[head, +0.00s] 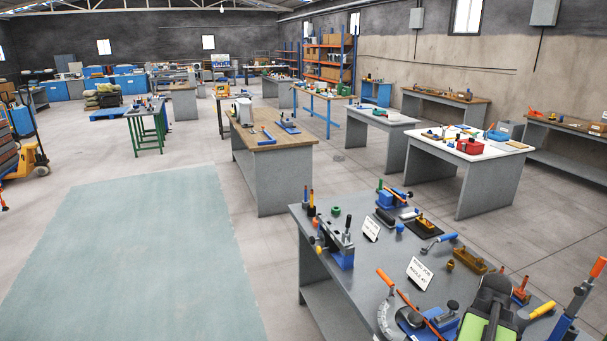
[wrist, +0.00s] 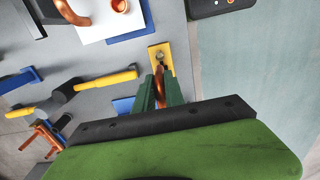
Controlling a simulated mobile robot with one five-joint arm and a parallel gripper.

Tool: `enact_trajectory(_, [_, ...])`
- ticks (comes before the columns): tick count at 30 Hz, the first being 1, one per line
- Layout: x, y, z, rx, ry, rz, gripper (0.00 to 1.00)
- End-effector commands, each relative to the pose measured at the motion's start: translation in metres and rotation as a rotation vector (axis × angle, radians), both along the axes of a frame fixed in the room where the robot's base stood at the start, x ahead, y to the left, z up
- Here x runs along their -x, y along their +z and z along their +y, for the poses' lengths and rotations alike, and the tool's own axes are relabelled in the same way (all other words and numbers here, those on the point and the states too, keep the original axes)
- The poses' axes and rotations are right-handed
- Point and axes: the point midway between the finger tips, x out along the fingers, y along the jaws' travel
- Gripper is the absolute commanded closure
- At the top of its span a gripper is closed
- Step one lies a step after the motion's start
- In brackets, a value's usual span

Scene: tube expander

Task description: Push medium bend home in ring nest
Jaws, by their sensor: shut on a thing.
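My gripper (wrist: 159,88) has dark green fingers, shut on a copper bend (wrist: 160,77) that shows as a thin strip between them. Most of the bend is hidden by the fingers and the gripper body. Just beyond the fingertips is a yellow plate (wrist: 154,50) with a small round grey feature on it, perhaps the ring nest. The bend's end lies over or at this plate; I cannot tell whether it is seated. In the head view my gripper (head: 485,325) is at the bottom right over the grey bench (head: 372,275), and the bend is not visible.
In the wrist view a yellow-handled hammer (wrist: 108,79) lies left of my gripper, with a blue part (wrist: 122,105) closer. A white sheet (wrist: 95,30) with copper pieces is at the top left. Bare floor (wrist: 260,70) lies right of the bench edge.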

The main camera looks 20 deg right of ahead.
Motion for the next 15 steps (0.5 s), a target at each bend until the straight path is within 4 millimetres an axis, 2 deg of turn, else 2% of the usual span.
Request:
enact_trajectory(1, [0.000, 0.015, 0.000, 0.000, 0.000, 0.000, 1.00])
enact_trajectory(7, [0.000, 0.039, 0.000, 0.000, 0.000, 0.000, 1.00])
enact_trajectory(8, [0.000, 0.020, 0.000, 0.000, 0.000, 0.000, 1.00])
enact_trajectory(9, [0.000, 0.011, 0.000, 0.000, 0.000, 0.000, 1.00])
enact_trajectory(15, [0.000, -0.021, 0.000, 0.000, 0.000, 0.000, 1.00])
